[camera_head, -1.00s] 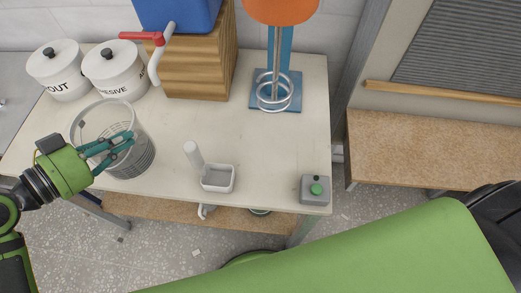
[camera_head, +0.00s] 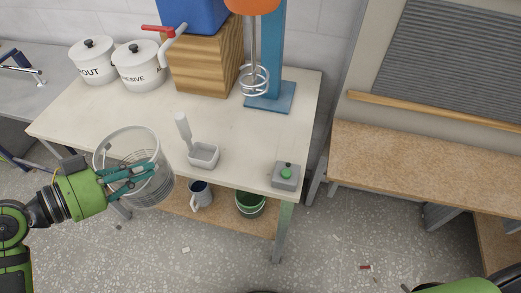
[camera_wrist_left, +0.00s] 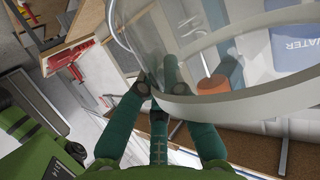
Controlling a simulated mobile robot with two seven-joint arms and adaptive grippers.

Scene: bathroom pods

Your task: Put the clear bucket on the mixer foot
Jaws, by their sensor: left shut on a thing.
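The clear bucket (camera_head: 128,142) is a see-through tub with a pale rim, at the front left of the table in the head view. My left gripper (camera_head: 138,173) is shut on its side, and the bucket is held tilted at the table's front left edge. In the left wrist view the bucket's rim (camera_wrist_left: 262,96) fills the upper right, and the gripper's teal fingers (camera_wrist_left: 158,88) press on its wall. The mixer foot (camera_head: 270,98) is a blue plate at the table's back right, under a wire whisk (camera_head: 254,80). My right gripper is out of view.
The table (camera_head: 105,108) also holds two white pots (camera_head: 138,68), a wooden block (camera_head: 205,62), a small grey tray (camera_head: 203,156) and a green-button box (camera_head: 286,175). A mug and a green bucket (camera_head: 249,205) are on the lower shelf.

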